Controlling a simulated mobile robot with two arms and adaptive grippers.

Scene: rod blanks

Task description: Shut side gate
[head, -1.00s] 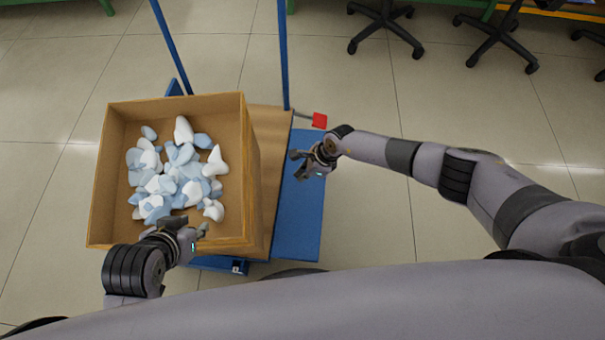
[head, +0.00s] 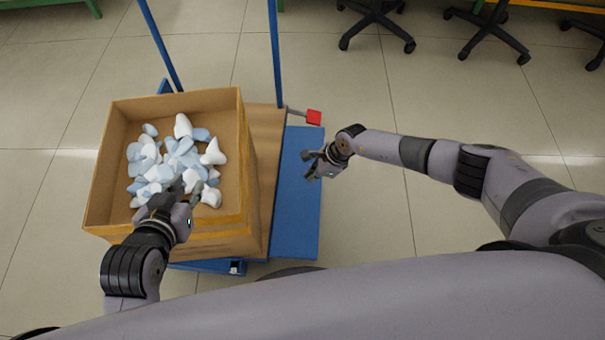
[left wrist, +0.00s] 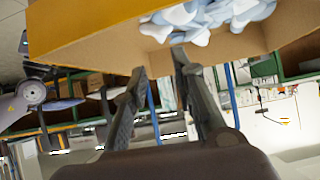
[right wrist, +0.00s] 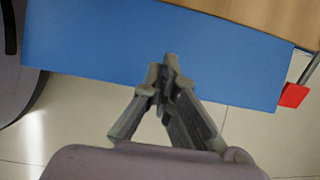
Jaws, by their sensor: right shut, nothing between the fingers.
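A flat blue panel (head: 297,200) extends along the right side of a cart in the head view; I cannot tell whether it is the side gate or the cart's deck. It also fills the upper part of the right wrist view (right wrist: 150,50). My right gripper (head: 309,165) is shut and empty, over the panel's right part; its fingertips meet in the right wrist view (right wrist: 164,65). A red tab (head: 314,117) on a short bar sits beyond the panel's far end. My left gripper (head: 188,188) is open over the box's near side, with its fingers apart in the left wrist view (left wrist: 160,65).
An open cardboard box (head: 247,170) on the cart's wooden board (head: 268,150) holds several white and pale-blue pieces (head: 172,160). Two blue posts (head: 275,55) rise at the cart's far side. Black wheeled chairs (head: 375,20) stand at the back. Floor to the right is clear.

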